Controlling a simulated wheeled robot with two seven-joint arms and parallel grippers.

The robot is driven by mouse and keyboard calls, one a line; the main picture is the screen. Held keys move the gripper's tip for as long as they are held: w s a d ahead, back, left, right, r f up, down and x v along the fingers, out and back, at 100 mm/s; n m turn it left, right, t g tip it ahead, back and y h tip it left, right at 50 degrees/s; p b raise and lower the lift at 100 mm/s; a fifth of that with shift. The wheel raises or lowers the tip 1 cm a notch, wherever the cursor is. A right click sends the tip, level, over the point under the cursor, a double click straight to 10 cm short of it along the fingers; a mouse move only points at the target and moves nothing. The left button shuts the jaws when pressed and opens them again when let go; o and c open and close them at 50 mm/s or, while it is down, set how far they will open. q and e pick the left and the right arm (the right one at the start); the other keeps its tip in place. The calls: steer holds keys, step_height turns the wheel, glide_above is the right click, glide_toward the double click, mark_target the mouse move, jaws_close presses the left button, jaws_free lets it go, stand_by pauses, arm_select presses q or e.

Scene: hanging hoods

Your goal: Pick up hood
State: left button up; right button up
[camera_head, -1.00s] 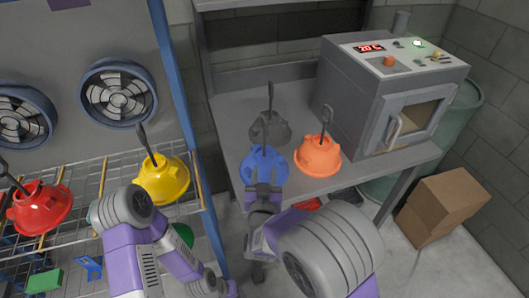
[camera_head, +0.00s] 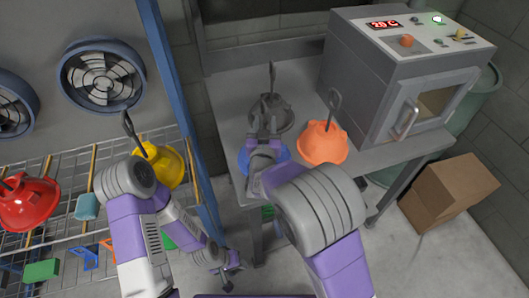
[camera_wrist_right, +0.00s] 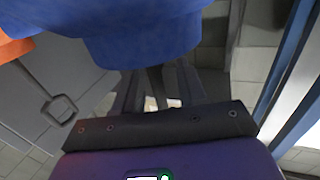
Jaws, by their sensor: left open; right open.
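A blue hood (camera_head: 280,154) sits at the front of the grey table, partly covered by my right arm. Its hook is hidden in the head view. My right gripper (camera_head: 264,128) is open over the blue hood. In the right wrist view the blue hood (camera_wrist_right: 150,38) fills the top, close to the fingers (camera_wrist_right: 158,88); whether they touch cannot be told. A dark grey hood (camera_head: 270,110) stands behind, an orange hood (camera_head: 322,145) to the right, both with upright hooks. My left gripper (camera_head: 229,278) is open and empty, low beside the table. Yellow (camera_head: 168,168) and red (camera_head: 28,205) hoods are on the rack.
A grey oven (camera_head: 400,80) with a red display stands on the table's (camera_head: 225,100) right side. A wire rack (camera_head: 60,165) with a blue post (camera_head: 188,110) is on the left. A cardboard box (camera_head: 450,192) is on the floor at right.

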jaws_close()
stand_by(1.4)
